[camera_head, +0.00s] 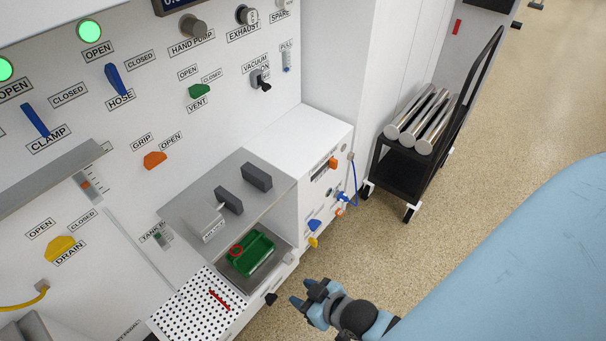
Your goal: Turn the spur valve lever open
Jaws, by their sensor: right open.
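No label reading spur can be made out, so I cannot tell which handle is the spur valve lever. On the front of the white box at the end of the panel are a small blue lever (314,225), a small yellow handle (313,242), a blue fitting with a looped blue hose (341,196) and an orange handle (334,163). My right gripper (306,295) is open and empty. In the picture it is below these handles, over the floor and apart from the panel. My left gripper is not in view.
The wall panel carries blue CLAMP (36,121) and HOSE (115,80) levers, a green VENT handle (199,91) and a yellow DRAIN handle (59,246). A green tray (262,258) sits in a recess. A black cart (400,167) holds metal cylinders.

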